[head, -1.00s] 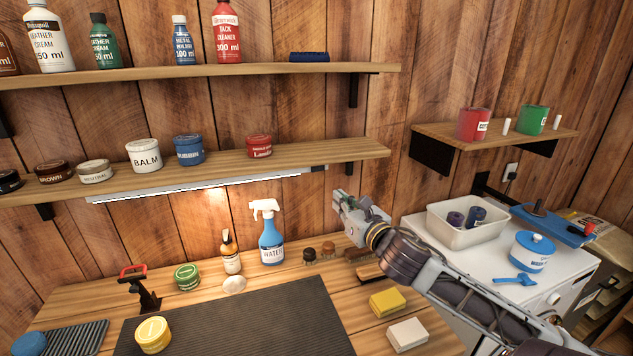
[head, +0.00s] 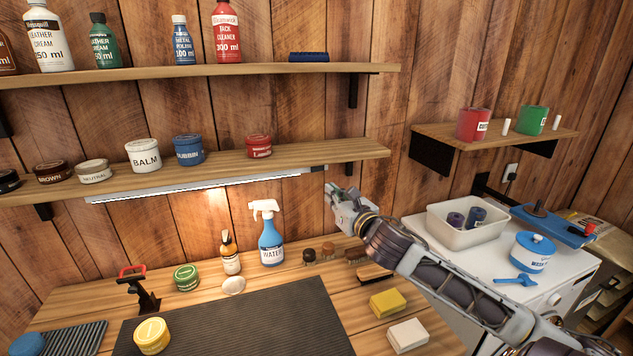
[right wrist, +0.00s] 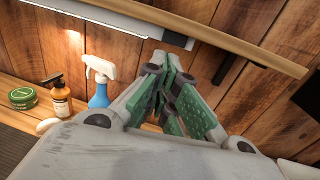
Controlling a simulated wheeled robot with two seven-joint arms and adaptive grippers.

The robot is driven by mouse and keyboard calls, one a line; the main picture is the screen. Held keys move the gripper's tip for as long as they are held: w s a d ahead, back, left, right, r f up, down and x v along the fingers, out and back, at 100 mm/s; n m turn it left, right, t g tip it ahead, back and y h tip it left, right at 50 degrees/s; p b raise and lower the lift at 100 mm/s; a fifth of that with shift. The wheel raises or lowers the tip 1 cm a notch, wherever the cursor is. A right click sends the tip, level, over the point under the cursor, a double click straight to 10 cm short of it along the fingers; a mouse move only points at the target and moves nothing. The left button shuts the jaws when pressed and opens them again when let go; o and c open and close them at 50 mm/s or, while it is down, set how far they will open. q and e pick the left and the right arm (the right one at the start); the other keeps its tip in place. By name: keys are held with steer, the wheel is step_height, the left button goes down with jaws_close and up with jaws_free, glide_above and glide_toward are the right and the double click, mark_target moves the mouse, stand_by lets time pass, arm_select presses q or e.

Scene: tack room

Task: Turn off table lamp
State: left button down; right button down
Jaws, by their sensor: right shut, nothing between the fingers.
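The lamp is a long strip light (head: 205,186) under the lower shelf, and it is lit. A dark piece (head: 318,169) sits at its right end. The strip also shows at the top of the right wrist view (right wrist: 115,20). My right gripper (head: 331,190) is shut and empty, just below and slightly right of the strip's right end, with no clear contact. Its green-padded fingers (right wrist: 168,65) are together in the right wrist view, below the shelf edge. A switch cannot be made out clearly. My left gripper is not in view.
The lower shelf (head: 350,150) overhangs my right gripper. A blue spray bottle (head: 271,243) stands on the bench to its lower left, beside a brown pump bottle (head: 230,253). Brushes, a yellow sponge (head: 387,304) and a white block (head: 408,336) lie below my arm.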

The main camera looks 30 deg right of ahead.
mark_target(318, 168)
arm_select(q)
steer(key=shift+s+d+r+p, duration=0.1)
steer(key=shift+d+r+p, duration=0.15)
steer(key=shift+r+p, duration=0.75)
arm_select(e)
steer(key=w, duration=0.9)
steer(key=shift+w+d, duration=0.35)
steer(key=shift+d, duration=0.1)
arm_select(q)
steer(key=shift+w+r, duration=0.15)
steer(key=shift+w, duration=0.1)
arm_select(e)
steer(key=shift+w+h, duration=0.2)
steer(key=shift+h, duration=0.2)
